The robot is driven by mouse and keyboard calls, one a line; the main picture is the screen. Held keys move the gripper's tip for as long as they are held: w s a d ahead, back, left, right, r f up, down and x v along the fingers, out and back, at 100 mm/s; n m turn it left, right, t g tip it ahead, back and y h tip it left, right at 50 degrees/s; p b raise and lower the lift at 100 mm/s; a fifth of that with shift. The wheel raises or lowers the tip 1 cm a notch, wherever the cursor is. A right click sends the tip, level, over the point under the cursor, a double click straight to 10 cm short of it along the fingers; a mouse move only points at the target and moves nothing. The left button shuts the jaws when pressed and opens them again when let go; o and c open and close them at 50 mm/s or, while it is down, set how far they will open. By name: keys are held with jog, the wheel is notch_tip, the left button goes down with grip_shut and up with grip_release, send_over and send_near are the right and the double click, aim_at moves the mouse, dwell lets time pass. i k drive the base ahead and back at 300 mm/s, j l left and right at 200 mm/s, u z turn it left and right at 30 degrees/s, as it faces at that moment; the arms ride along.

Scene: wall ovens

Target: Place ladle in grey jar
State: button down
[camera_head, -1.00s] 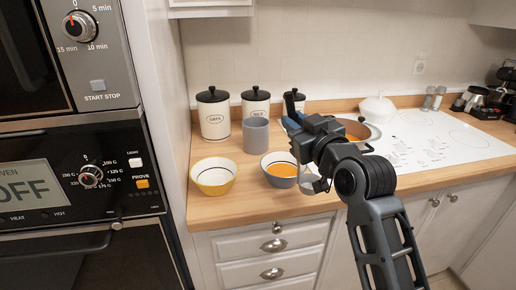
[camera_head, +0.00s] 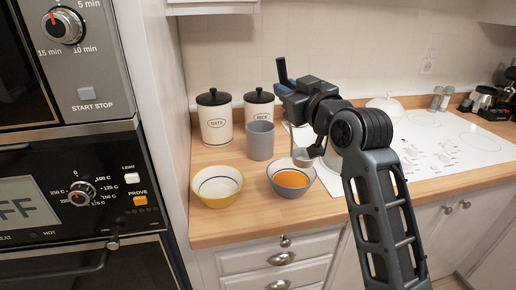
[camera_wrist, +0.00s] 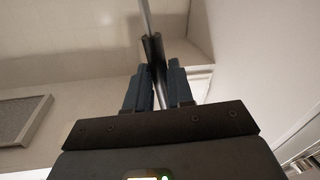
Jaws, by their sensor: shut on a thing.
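My gripper (camera_head: 284,91) is shut on the ladle, whose dark handle (camera_head: 282,70) points up above the jaws. The ladle's metal bowl (camera_head: 303,157) hangs below, above and slightly right of the soup bowl's rim in the head view. In the wrist view, the handle (camera_wrist: 147,22) runs up between the two fingers (camera_wrist: 160,88). The grey jar (camera_head: 260,141) stands upright on the wooden counter, left of the ladle. Its inside is not visible.
A grey bowl of orange soup (camera_head: 291,181) and a yellow bowl (camera_head: 217,186) stand in front of the jar. Two lidded canisters (camera_head: 214,118) (camera_head: 258,106) stand behind it. The white hob (camera_head: 430,143) lies right. The oven wall (camera_head: 80,160) bounds the left.

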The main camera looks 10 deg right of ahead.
aim_at(254, 153)
jog(key=i+j, duration=0.2)
jog(key=i, duration=0.3)
jog(key=i+j, duration=0.15)
jog(key=i, duration=0.3)
